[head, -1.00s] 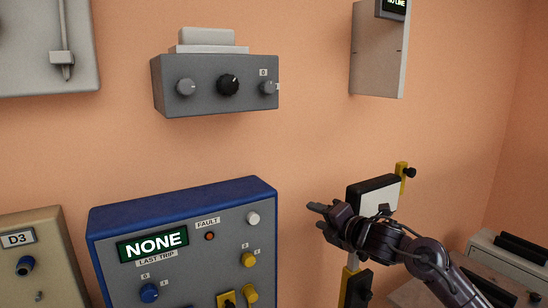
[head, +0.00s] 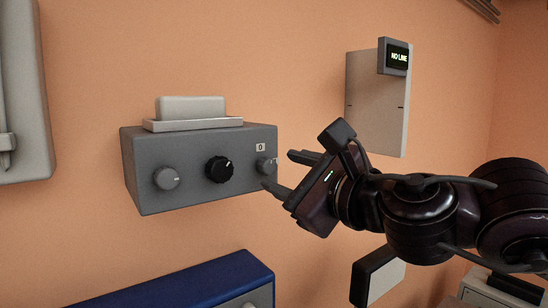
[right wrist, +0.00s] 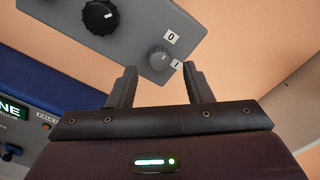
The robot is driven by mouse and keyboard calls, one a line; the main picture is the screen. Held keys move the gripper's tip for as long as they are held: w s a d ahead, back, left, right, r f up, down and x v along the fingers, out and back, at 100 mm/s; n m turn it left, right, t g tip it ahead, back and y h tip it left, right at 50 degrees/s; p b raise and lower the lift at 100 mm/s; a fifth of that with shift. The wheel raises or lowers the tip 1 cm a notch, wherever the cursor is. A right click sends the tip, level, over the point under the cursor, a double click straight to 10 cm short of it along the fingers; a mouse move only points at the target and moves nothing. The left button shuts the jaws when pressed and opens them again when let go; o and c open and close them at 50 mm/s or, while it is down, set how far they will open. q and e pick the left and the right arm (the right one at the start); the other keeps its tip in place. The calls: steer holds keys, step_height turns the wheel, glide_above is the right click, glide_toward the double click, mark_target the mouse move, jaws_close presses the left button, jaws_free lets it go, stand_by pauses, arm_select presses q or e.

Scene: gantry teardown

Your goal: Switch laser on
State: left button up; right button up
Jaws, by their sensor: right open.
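A dark grey wall box (head: 200,166) has a grey knob at left, a black knob in its middle, and a small grey knob (head: 264,166) at its right end. A "0" label sits above that small knob; no laser label is readable. My right gripper (head: 280,170) is open, its fingers pointing at the small knob, which shows nearly between them in the head view. In the right wrist view the small knob (right wrist: 158,57) lies just beyond and between the fingertips (right wrist: 159,70). Contact cannot be told. My left gripper is out of view.
A pale wall unit (head: 375,100) with a "NO LINE" display hangs at upper right. A blue-framed panel (head: 190,283) stands below the box. A white and black piece (head: 378,281) is below my right arm. Bare wall lies between box and pale unit.

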mark_target(271, 168)
steer(key=p+x, duration=0.1)
steer(key=x, duration=0.3)
steer(key=shift+d, duration=0.1)
steer(key=shift+f, duration=0.1)
steer(key=c, duration=1)
